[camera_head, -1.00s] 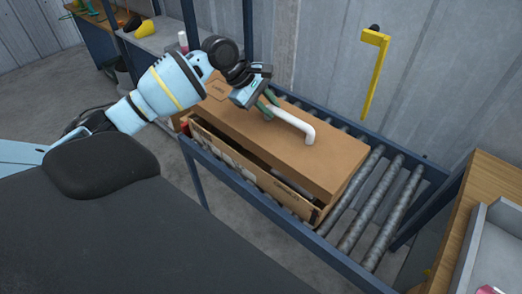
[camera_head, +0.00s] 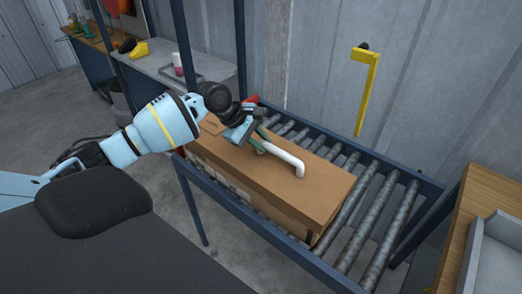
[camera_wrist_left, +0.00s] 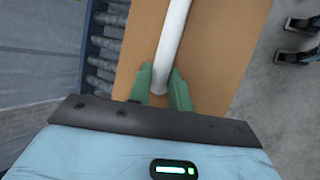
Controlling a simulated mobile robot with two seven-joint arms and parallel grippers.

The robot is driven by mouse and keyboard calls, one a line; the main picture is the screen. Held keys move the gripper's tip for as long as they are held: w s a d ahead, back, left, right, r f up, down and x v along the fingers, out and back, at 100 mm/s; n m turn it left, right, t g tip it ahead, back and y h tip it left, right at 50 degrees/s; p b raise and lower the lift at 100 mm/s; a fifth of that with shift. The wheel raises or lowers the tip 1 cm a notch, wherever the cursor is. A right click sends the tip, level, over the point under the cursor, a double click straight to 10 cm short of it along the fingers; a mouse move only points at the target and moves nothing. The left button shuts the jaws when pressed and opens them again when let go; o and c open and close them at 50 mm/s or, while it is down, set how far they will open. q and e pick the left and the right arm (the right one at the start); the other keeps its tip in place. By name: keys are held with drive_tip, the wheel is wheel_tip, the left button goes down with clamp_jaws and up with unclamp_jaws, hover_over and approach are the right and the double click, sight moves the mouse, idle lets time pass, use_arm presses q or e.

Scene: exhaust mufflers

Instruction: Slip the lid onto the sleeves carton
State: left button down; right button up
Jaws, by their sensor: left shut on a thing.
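The brown lid (camera_head: 268,178) has a white handle (camera_head: 290,160) on top. It lies over the long cardboard sleeves carton (camera_head: 280,219), whose front wall shows below the lid's edge. No open gap shows along the front; the far side is hidden, so I cannot tell whether the lid is fully down. My left gripper (camera_head: 257,142) is above the lid, with its green fingers shut on the handle. In the left wrist view, the fingers (camera_wrist_left: 160,86) close around the white handle (camera_wrist_left: 172,45) over the lid (camera_wrist_left: 222,60). My right gripper is not in view.
The carton rests on a blue-framed roller conveyor (camera_head: 345,262), with bare rollers (camera_head: 388,228) to its right. A yellow hooked bar (camera_head: 368,95) hangs on the wall behind. A wooden bench (camera_head: 455,235) with a grey tray (camera_head: 492,250) stands at right.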

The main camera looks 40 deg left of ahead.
sight(261, 155)
use_arm(q)
wheel_tip(261, 155, down, 4)
drive_tip(key=shift+r, duration=0.3)
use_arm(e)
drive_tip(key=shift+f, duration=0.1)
use_arm(q)
drive_tip(key=shift+f, duration=0.3)
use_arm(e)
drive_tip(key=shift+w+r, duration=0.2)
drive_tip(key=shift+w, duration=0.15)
use_arm(q)
drive_tip(key=c, duration=1.3)
unclamp_jaws()
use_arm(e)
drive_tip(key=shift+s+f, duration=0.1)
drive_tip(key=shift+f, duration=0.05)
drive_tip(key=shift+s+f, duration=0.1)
